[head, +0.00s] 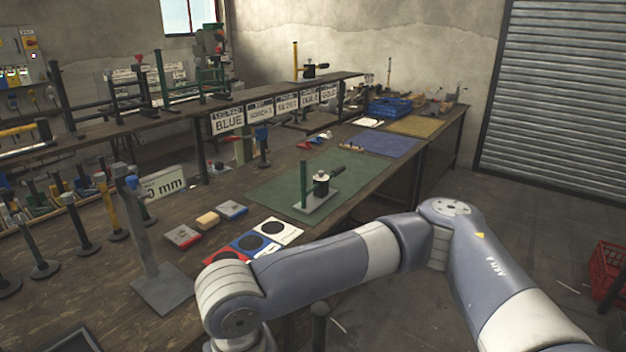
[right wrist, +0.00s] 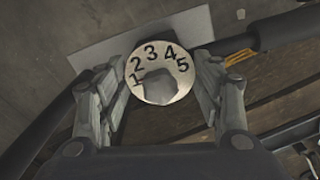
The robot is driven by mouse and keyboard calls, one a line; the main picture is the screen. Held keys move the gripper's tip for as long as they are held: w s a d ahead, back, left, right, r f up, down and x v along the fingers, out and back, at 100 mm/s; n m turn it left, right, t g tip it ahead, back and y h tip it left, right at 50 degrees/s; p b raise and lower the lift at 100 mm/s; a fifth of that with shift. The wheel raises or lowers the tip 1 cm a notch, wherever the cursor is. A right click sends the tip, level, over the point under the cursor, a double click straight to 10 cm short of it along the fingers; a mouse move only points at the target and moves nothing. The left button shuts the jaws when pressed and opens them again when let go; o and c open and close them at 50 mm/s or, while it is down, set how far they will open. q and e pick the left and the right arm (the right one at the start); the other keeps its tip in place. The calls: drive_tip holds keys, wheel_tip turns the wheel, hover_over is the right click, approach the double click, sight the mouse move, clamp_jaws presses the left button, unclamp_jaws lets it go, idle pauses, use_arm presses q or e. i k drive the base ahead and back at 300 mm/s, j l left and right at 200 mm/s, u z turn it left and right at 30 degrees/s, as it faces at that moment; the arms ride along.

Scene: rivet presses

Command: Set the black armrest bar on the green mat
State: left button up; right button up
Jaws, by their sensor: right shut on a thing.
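The green mat (head: 275,190) lies on the long bench in the head view. On it stands a grey plate with a green post and a black-handled knob. My right gripper (right wrist: 158,92) shows in the right wrist view, shut around the part under a pale dial (right wrist: 150,65) numbered 1 to 5. A black bar (right wrist: 285,28), which looks like the armrest bar, runs out from beside the dial, with a grey plate (right wrist: 200,25) below. In the head view my right gripper is below the frame; a dark rounded post (head: 320,312) shows there. My left gripper is not in view.
Red, blue and white cards (head: 248,243) with black discs lie before the green mat. A grey plate with a post (head: 162,288) stands nearer. A blue mat (head: 382,143) and a yellow mat (head: 425,125) lie farther along. A sign rail (head: 270,110) stands behind.

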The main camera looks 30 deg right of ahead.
sight(291, 184)
drive_tip(key=i+l+u, duration=0.2)
drive_tip(key=u, duration=0.25)
drive_tip(key=i+l+u, duration=0.1)
drive_tip(key=l+u, duration=0.3)
drive_tip(key=i+l+u, duration=0.1)
drive_tip(key=l+u, duration=0.8)
drive_tip(key=l, duration=3.2)
drive_tip(key=k, duration=0.05)
